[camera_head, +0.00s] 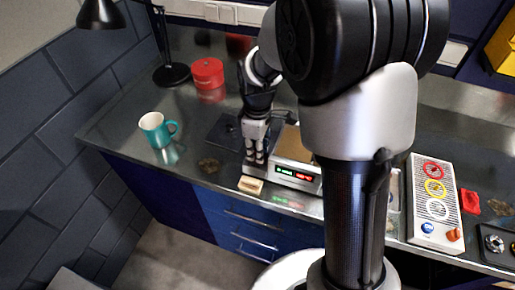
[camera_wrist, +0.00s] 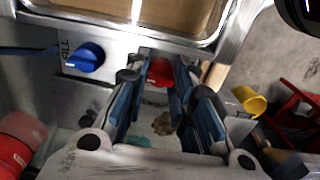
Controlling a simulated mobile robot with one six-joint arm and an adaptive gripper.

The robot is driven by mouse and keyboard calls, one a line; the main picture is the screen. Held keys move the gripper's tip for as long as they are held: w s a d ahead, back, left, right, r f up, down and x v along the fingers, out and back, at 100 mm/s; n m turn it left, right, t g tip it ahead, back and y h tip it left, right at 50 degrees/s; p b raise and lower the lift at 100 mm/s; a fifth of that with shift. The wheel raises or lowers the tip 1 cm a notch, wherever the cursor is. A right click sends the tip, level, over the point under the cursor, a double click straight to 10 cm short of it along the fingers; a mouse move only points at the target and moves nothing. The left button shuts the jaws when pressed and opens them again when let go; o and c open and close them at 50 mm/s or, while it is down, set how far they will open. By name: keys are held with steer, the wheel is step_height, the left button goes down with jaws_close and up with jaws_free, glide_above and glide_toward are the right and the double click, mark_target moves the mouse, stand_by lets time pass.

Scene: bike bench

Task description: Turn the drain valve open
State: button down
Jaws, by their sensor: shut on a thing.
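A red knob (camera_wrist: 160,71), likely the drain valve, sits on the front panel of a metal basin (camera_wrist: 120,18) in the wrist view. My gripper (camera_wrist: 161,80) is shut on it, with one finger at each side. The fingers hide the knob's sides and any label beside it, so its turn angle cannot be told. A blue knob (camera_wrist: 85,57) marked FILL is on the same panel, to the left. In the head view my gripper (camera_head: 256,156) points down at the left end of the unit with a lit green and red display (camera_head: 295,174); the knobs are hidden there.
A teal mug (camera_head: 154,131), a red tin (camera_head: 208,74) and a black lamp (camera_head: 171,74) stand to the left on the metal bench. A grey box with coloured rings (camera_head: 434,205) is on the right. Bare bench top lies around the mug.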

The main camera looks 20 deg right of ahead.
steer(key=shift+m, duration=0.3)
steer(key=m+p, duration=0.1)
steer(key=m, duration=0.1)
steer(key=shift+r+m+p, duration=0.1)
steer(key=shift+m+p, duration=0.2)
steer(key=m+p, duration=0.1)
steer(key=m, duration=0.3)
steer(key=shift+m+p, duration=0.3)
steer(key=m+p, duration=0.1)
steer(key=m, duration=0.3)
steer(key=shift+m+p, duration=0.5)
steer(key=shift+m, duration=1.6)
steer(key=c, duration=1.3)
jaws_free()
steer(key=shift+a, duration=0.1)
